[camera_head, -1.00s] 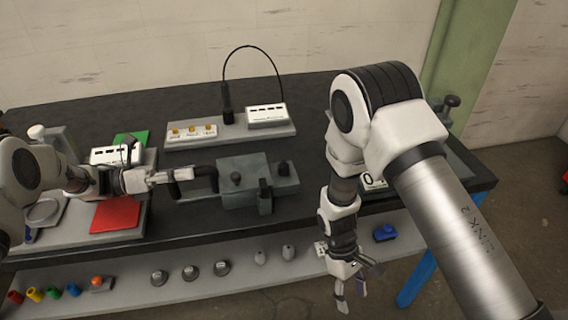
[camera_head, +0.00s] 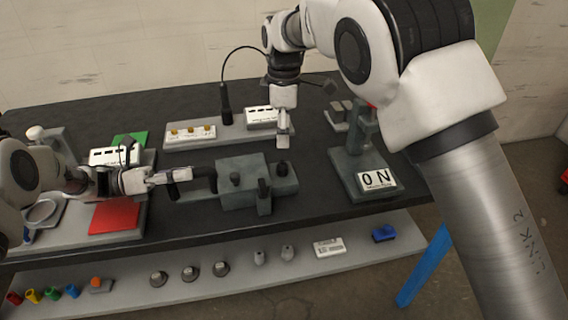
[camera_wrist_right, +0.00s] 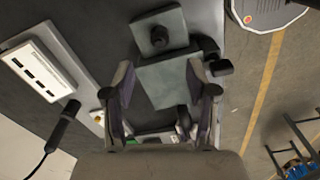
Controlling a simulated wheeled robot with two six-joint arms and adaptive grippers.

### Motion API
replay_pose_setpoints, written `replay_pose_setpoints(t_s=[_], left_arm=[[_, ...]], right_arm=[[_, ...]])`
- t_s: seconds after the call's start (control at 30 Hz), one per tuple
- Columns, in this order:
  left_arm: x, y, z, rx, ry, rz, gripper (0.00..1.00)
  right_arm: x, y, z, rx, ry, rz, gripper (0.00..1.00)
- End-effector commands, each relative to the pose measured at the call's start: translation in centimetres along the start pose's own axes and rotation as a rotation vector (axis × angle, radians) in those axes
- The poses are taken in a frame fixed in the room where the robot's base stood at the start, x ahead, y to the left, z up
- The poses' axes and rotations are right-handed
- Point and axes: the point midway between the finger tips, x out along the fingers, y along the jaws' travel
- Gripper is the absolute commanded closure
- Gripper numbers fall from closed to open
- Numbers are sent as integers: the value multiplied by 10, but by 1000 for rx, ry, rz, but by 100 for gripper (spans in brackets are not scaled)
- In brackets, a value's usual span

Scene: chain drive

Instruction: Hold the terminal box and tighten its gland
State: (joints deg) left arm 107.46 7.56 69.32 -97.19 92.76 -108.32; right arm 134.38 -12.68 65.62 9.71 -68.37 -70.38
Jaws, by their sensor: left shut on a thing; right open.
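The grey-green terminal box (camera_head: 240,170) stands mid-bench with a dark knob on top. A smaller block (camera_head: 284,184) with an upright black knob (camera_head: 281,169) adjoins its right side, and a black fitting (camera_head: 264,190) is at its front. I cannot tell which black part is the gland. My left gripper (camera_head: 188,174) is shut on the black handle-like part (camera_head: 207,174) at the box's left. My right gripper (camera_head: 283,142) is open and empty above the box's right end. In the right wrist view its spread fingers (camera_wrist_right: 160,80) frame the grey-green box (camera_wrist_right: 168,82) below.
Behind is a grey tray (camera_head: 215,138) with a white block and a black cable looping up. A grey stand (camera_head: 350,178) with an "ON" sign is to the right. A red pad (camera_head: 115,217) lies left. A lower front shelf (camera_head: 215,285) holds several small parts.

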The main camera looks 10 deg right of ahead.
Motion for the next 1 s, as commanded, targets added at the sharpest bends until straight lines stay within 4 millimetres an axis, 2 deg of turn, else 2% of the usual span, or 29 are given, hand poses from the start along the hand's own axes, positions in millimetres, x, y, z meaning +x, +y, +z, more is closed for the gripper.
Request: replay_pose_setpoints(t_s=[0.2,0.4,0.53,0.73,0.77,0.9,0.93,1.0], left_arm=[[0,0,-1,-3,1,1,100],[0,0,-1,-3,1,1,100],[0,0,-1,-3,1,1,100],[0,0,-1,-3,1,1,100],[0,0,-1,-3,1,1,100],[0,0,-1,-3,1,1,100],[0,1,-1,-3,1,2,100],[0,1,-1,-3,1,2,100]], right_arm=[[54,-1,1,1,-3,-6,43],[91,-1,1,2,-3,-4,43],[100,-1,1,2,-3,-3,43],[101,-1,1,2,-3,-3,43],[100,-1,1,2,-3,-3,46],[100,-1,1,3,-3,-3,96],[100,-1,1,3,-3,-3,100],[100,-1,1,3,-3,-4,100]])
